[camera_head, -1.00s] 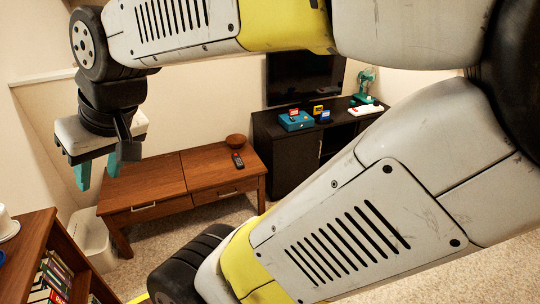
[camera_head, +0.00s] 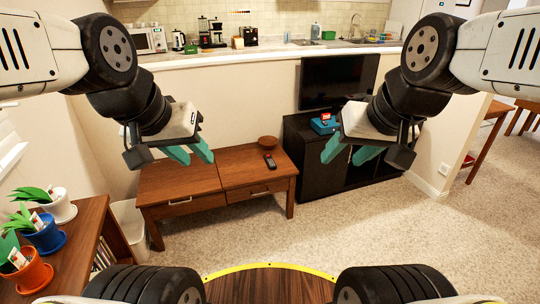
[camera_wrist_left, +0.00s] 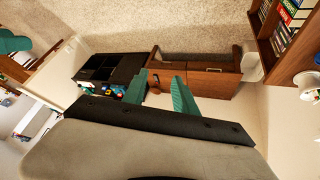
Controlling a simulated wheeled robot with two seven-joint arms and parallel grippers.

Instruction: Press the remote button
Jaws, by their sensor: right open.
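The remote (camera_head: 270,161) is small and dark and lies on the right part of the brown wooden table (camera_head: 240,165), beside a brown bowl. My left gripper (camera_head: 190,155) is open and empty, in the air in front of the table's left part and apart from the remote. Its teal fingers also show in the left wrist view (camera_wrist_left: 165,92), pointing toward the table. My right gripper (camera_head: 350,152) is open and empty, in the air in front of the dark cabinet, to the right of the remote.
A brown bowl (camera_head: 268,142) stands behind the remote. A black TV (camera_head: 338,82) is above the dark cabinet (camera_head: 305,165), which bears a teal box (camera_head: 323,126). A shelf (camera_head: 85,232) with potted plants (camera_head: 40,232) is at the left. Carpet (camera_head: 300,235) in front is clear.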

